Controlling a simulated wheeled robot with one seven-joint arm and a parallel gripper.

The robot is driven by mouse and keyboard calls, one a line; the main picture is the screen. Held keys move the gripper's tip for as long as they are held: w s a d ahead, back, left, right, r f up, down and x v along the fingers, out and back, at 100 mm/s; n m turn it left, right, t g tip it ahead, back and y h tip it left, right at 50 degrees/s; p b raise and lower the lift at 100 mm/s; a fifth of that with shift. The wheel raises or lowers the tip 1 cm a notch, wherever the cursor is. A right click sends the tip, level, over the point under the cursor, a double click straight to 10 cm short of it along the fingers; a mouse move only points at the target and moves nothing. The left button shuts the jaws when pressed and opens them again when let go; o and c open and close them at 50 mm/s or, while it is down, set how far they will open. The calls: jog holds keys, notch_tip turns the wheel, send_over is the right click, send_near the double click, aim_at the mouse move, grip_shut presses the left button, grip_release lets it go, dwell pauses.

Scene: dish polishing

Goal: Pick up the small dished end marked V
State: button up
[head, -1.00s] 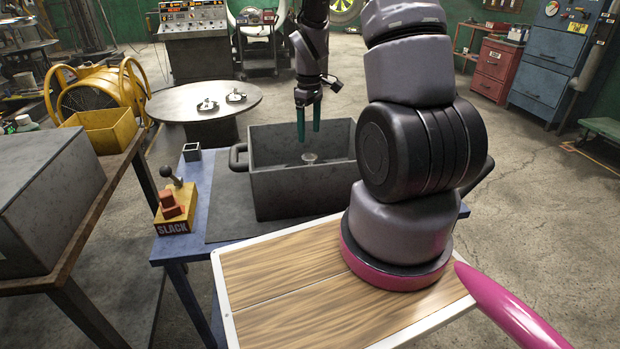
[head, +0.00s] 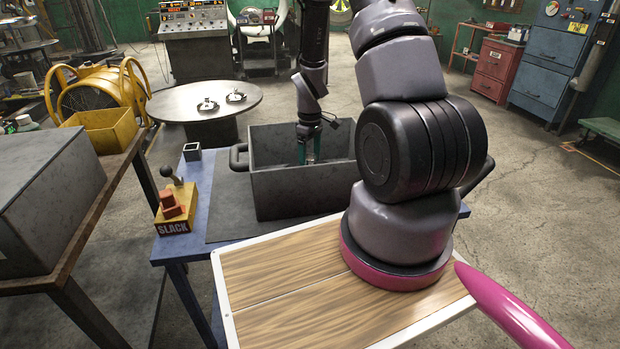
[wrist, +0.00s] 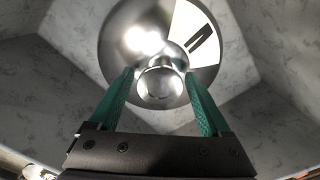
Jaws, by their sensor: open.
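The dished end (wrist: 125,45) is a shiny round metal piece with a small round knob (wrist: 160,85). It shows in the wrist view, lying inside the grey bin (head: 290,192). A white patch on it carries a black mark, partly shown, that I cannot read for certain. My gripper (head: 309,158) is down inside the bin in the head view, which mostly hides the dished end there. In the wrist view my gripper (wrist: 158,78) is open, its green fingers on either side of the knob, with small gaps that look clear.
The bin's high walls surround my gripper. The bin stands on a dark mat (head: 232,215) on a blue table (head: 172,248). To its left are a small square cup (head: 192,152) and a yellow SLACK block with a lever (head: 173,216). A round table (head: 180,105) stands behind.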

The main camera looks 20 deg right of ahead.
jog(key=shift+w, duration=0.1)
grip_shut()
jog(key=shift+r, duration=0.1)
